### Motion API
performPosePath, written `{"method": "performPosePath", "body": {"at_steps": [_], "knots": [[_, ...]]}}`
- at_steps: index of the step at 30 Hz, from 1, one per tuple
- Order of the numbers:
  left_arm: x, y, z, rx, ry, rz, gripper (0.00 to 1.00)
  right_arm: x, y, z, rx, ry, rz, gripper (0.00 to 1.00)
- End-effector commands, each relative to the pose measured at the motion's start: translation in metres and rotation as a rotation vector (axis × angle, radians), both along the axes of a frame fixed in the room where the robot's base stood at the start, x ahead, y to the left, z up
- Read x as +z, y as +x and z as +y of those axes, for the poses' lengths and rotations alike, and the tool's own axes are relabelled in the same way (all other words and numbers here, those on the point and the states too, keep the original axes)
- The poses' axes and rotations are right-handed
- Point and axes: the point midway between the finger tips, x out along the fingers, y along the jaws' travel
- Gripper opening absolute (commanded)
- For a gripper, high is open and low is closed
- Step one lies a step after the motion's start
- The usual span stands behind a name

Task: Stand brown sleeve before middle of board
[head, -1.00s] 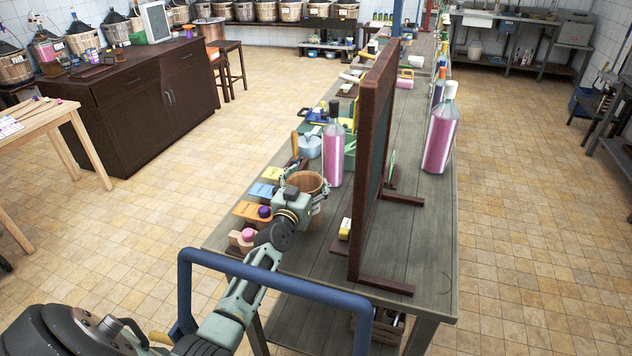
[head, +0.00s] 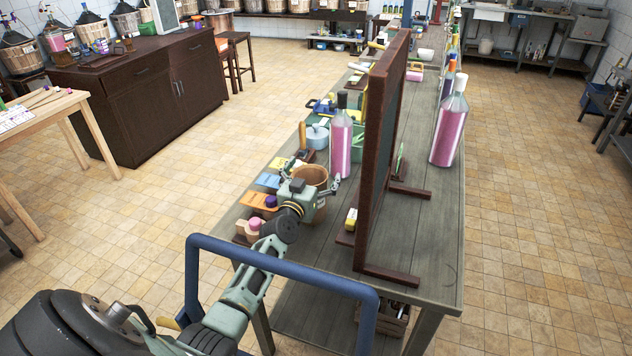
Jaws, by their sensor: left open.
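The brown sleeve (head: 312,174), a round open-topped tube, stands upright on the long grey table (head: 433,260), left of the board. My left gripper (head: 311,186) is at its near side with its fingers spread, one on each side of the sleeve. It is open; I cannot tell whether the fingers touch the sleeve. The gripper body hides the sleeve's lower front. The dark board (head: 378,150) stands upright on brown feet along the table, seen nearly edge-on. My right gripper is not in view.
A pink bottle (head: 340,142) stands close behind the sleeve, and another (head: 450,130) right of the board. A blue bar (head: 280,266) crosses the foreground.

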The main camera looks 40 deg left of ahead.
Motion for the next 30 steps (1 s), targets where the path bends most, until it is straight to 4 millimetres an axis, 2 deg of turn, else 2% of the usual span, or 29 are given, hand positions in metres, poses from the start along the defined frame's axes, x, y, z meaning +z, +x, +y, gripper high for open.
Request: {"method": "performPosePath", "body": {"at_steps": [1, 3, 12, 18, 24, 30], "knots": [[0.009, 0.0, 0.0, 0.0, 0.0, -0.002, 0.96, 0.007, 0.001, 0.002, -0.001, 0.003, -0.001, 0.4], [0.003, -0.01, -0.004, -0.003, -0.001, 0.001, 0.96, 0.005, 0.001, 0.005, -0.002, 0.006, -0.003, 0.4], [0.001, -0.068, -0.018, -0.002, -0.002, -0.001, 0.96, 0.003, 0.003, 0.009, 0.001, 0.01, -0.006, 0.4], [0.002, -0.1, -0.025, -0.001, 0.0, -0.002, 0.96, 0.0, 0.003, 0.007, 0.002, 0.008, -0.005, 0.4], [0.004, -0.114, -0.028, 0.0, -0.001, -0.003, 0.96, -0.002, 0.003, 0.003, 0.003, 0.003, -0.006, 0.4], [0.004, -0.115, -0.028, 0.0, -0.001, -0.003, 0.96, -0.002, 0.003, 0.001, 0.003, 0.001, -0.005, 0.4]]}}
